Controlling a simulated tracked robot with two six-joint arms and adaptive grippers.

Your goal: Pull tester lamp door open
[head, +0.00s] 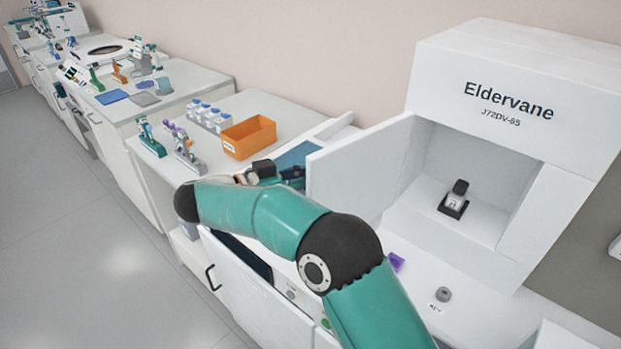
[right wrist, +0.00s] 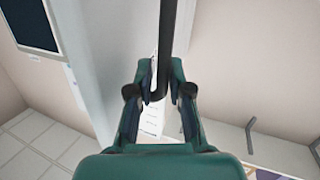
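The white tester (head: 511,103), marked Eldervane J72DV-65, stands at the right in the head view. Its white door (head: 362,168) stands swung out on the left of the chamber, which is open to view. The door's handle side is hidden in the head view. My right arm reaches across the picture; its gripper is mostly hidden behind the forearm, left of the door. In the right wrist view my right gripper's green fingers (right wrist: 161,88) are close together around a black bar handle (right wrist: 167,35). My left gripper is not in view.
A small black-and-white holder (head: 455,200) sits inside the chamber. A grey knob-like piece (head: 443,294) and a purple piece (head: 396,262) lie in front. An orange bin (head: 248,137) and several white-and-blue bottles (head: 207,115) stand on the bench to the left. Open floor lies at left.

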